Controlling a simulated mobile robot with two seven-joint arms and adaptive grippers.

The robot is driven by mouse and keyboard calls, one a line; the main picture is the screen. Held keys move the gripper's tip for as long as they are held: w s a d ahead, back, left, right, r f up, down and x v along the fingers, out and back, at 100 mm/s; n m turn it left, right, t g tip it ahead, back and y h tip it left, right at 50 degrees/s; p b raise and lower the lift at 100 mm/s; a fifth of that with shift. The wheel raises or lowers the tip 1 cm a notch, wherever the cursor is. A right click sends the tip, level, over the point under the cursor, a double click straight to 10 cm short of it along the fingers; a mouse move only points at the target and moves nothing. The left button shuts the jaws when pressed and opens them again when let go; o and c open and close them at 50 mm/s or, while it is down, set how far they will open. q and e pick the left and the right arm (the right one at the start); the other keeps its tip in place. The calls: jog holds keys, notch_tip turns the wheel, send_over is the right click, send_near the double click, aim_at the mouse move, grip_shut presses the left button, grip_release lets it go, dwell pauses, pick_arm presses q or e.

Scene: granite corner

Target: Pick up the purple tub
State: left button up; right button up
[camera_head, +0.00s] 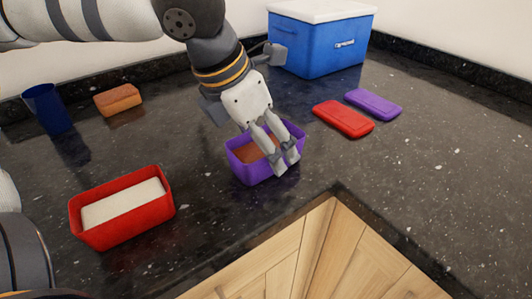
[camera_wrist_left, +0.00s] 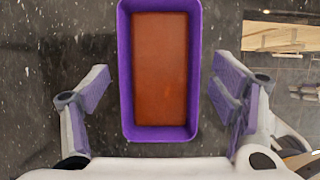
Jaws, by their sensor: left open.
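The purple tub (camera_head: 241,157) stands upright on the dark granite counter, near the counter's inner corner, with an orange-brown filling. In the left wrist view the tub (camera_wrist_left: 126,95) lies lengthwise between the open fingers. My left gripper (camera_head: 284,160) comes down from above over the tub, and its fingers hide part of the tub's right and front side. In the left wrist view the left gripper (camera_wrist_left: 158,103) has a finger on each side with gaps to the walls. I cannot tell how far down the fingertips reach. My right gripper is not in view.
A red tub (camera_head: 123,228) with white filling stands at front left. A red lid (camera_head: 343,118) and a purple lid (camera_head: 373,104) lie to the right. A blue cooler (camera_head: 318,43), a sponge (camera_head: 118,99) and a dark blue cup (camera_head: 48,108) stand behind. Wooden cabinet fronts (camera_head: 300,255) drop below the edge.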

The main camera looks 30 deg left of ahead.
pick_arm(q)
jog(key=shift+x, duration=0.85)
jog(key=shift+f, duration=0.2)
jog(key=c, duration=1.5)
